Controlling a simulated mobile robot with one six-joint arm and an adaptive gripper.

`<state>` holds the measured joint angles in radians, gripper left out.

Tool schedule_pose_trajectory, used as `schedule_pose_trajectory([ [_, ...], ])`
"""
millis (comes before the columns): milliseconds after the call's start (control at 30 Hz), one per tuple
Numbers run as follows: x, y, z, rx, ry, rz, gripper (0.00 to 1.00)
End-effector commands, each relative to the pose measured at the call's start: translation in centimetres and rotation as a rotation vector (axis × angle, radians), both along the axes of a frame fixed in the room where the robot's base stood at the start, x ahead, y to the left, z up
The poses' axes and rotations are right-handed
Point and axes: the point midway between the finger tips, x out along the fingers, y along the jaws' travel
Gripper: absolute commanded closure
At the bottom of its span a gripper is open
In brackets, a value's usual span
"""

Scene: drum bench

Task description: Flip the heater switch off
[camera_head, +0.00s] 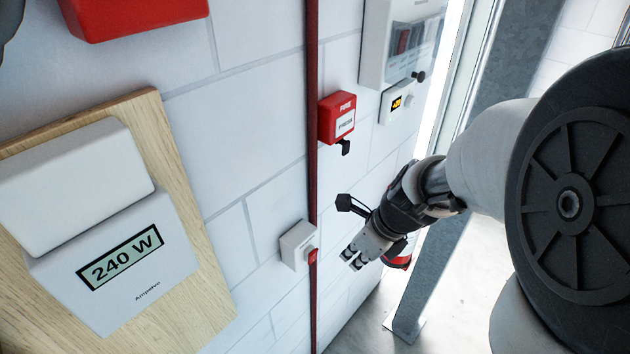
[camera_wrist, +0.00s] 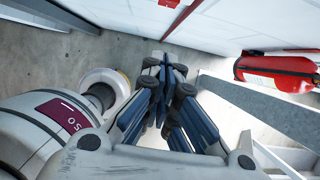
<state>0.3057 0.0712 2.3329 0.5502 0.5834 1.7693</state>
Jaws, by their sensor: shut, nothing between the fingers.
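A small white wall switch box (camera_head: 296,243) with a red rocker (camera_head: 313,256) sits low on the white block wall beside a red pipe. It looks like the heater switch, but its lettering is too small to read, and I cannot tell the rocker's position. My gripper (camera_head: 352,260) is shut and empty, to the right of the switch box and apart from it. In the wrist view my gripper's fingers (camera_wrist: 172,76) are together with nothing between them. A white meter (camera_head: 122,268) on a wooden board reads "240 W".
A red extinguisher (camera_wrist: 277,72) and a grey metal post (camera_head: 440,240) stand near my arm. A red pipe (camera_head: 312,190) runs vertically.

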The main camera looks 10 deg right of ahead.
Motion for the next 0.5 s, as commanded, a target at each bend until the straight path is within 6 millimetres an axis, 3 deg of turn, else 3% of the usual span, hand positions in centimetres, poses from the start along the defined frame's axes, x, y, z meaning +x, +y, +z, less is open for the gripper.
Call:
schedule_pose_trajectory([
  [100, 0.6, 0.6, -2.8, 0.002, 0.005, 0.003, 1.0],
  [367, 2.2, 1.8, -8.0, 0.0, 0.004, 0.003, 1.0],
  [500, 4.1, 3.1, -7.0, -0.001, -0.001, 0.005, 1.0],
])
